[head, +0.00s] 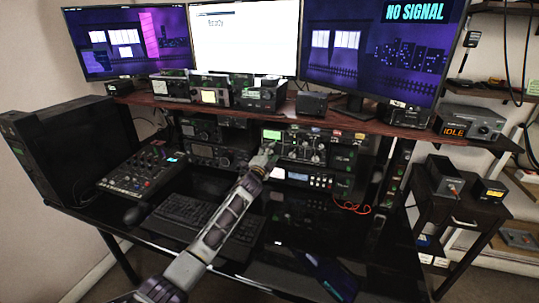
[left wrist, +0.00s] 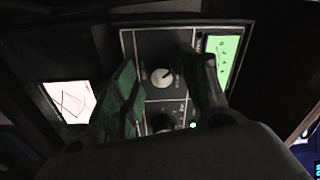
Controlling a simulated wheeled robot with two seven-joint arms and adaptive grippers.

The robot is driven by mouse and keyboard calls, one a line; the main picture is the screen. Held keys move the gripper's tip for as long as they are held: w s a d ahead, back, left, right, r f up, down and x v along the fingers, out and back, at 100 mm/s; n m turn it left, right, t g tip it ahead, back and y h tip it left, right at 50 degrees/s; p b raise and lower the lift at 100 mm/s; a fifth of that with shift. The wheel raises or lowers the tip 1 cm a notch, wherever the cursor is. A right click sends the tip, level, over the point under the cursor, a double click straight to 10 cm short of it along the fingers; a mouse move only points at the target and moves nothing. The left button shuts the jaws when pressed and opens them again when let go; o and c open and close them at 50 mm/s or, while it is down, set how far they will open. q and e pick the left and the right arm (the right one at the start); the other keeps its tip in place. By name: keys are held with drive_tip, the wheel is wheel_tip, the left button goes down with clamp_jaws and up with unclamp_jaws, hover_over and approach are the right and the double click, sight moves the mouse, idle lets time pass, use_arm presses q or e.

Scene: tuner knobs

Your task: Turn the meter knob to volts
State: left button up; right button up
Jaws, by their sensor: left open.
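My left gripper (head: 268,156) reaches the radio rack (head: 318,158) under the desk shelf in the head view. In the left wrist view my left gripper (left wrist: 168,66) is open, with one green-padded finger on each side of a round knob (left wrist: 162,77) with a light face. The knob sits on a dark panel (left wrist: 146,46) between the fingers; a gap shows on both sides of it. Its markings are too small to read. A green-lit meter (left wrist: 223,60) is right of the panel; a green display (head: 272,134) shows in the head view. My right gripper is not in view.
A second knob (left wrist: 160,122) is lower on the panel, close to a green light. A mixer (head: 145,168) and a keyboard (head: 184,212) lie on the desk left of my arm. The shelf (head: 349,124) with small devices and monitors overhangs the rack.

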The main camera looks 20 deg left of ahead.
use_arm(q)
drive_tip(key=shift+s, duration=0.1)
drive_tip(key=shift+s, duration=0.1)
drive_tip(key=s, duration=1.1)
drive_tip(key=shift+s+a+f, duration=0.25)
drive_tip(key=shift+s+f, duration=0.05)
idle(0.4)
drive_tip(key=shift+r, duration=0.2)
idle(0.4)
